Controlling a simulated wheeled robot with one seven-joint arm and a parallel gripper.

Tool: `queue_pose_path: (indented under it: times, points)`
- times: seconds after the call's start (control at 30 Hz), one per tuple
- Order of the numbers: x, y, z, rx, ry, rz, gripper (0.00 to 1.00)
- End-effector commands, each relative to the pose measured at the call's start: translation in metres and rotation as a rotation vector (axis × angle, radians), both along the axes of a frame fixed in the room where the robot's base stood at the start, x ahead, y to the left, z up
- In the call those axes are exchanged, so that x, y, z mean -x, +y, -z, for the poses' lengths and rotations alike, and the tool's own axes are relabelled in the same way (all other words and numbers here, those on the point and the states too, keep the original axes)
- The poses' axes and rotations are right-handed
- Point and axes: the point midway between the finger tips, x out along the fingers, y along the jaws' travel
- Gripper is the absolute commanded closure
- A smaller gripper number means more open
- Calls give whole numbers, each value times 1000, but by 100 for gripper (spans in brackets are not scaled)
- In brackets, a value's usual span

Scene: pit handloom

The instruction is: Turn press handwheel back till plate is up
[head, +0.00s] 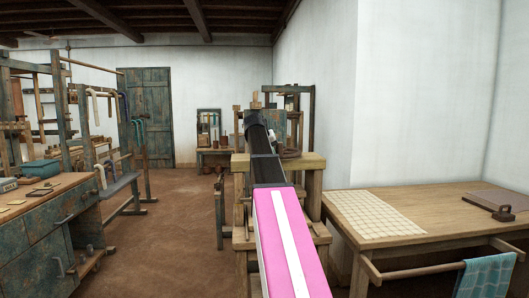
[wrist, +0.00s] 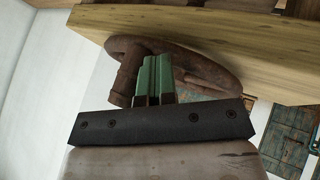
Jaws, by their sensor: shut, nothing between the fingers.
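The press handwheel (wrist: 215,65) is a rusty brown ring beside a pale wooden beam (wrist: 215,35) in the wrist view. A short upright brown handle (wrist: 126,82) stands at its left end. My gripper (wrist: 153,62) has green fingers that are shut and empty. The fingers overlap the wheel in the picture, just right of the handle; I cannot tell whether they touch it. In the head view a brown part of the wheel (head: 291,154) shows above the press's wooden frame (head: 308,163), right of my arm. The plate is not visible, so its height cannot be told.
A wooden table (head: 440,220) with a pale gridded sheet (head: 375,213) and a hanging blue cloth (head: 487,274) stands at right. A worn green workbench (head: 45,222) and loom frames stand at left. The brown floor (head: 175,235) between is open.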

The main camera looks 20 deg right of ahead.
Motion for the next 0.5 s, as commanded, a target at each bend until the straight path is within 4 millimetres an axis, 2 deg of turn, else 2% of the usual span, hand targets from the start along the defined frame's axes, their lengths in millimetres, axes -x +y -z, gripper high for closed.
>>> queue_pose_path:
  times: [0.03,0.3,0.5]
  points:
    - [7,-5,1,0,-1,-37,100]
    - [16,-28,0,0,0,-224,100]
    - [18,-37,0,1,1,-228,100]
